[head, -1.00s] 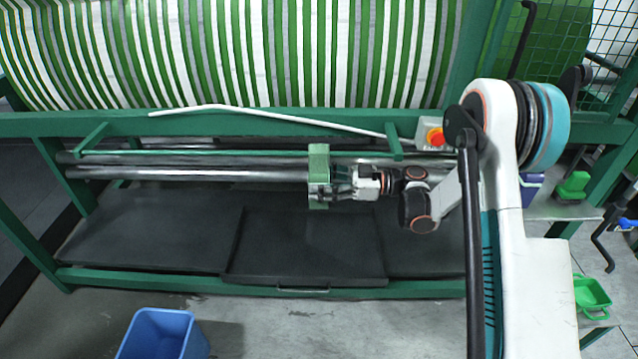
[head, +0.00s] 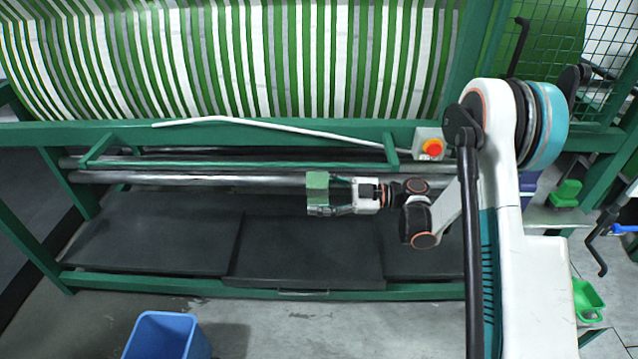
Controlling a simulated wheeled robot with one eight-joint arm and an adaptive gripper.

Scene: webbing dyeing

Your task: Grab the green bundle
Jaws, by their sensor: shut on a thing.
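The green bundle (head: 317,182) is a small block of green webbing in the head view, in front of the metal rollers near the middle of the green frame. My gripper (head: 328,200) reaches it from the right and is shut on it. The fingers lie along the bundle's lower part, and they hide some of it. The bundle overlaps the lower roller in the picture; I cannot tell whether it touches it.
The steel rollers (head: 180,178) and a green bar (head: 240,163) run behind the bundle. Dark trays (head: 300,250) lie below. A red stop button (head: 431,147) sits to the right on the frame. A blue bin (head: 165,335) stands on the floor at front left.

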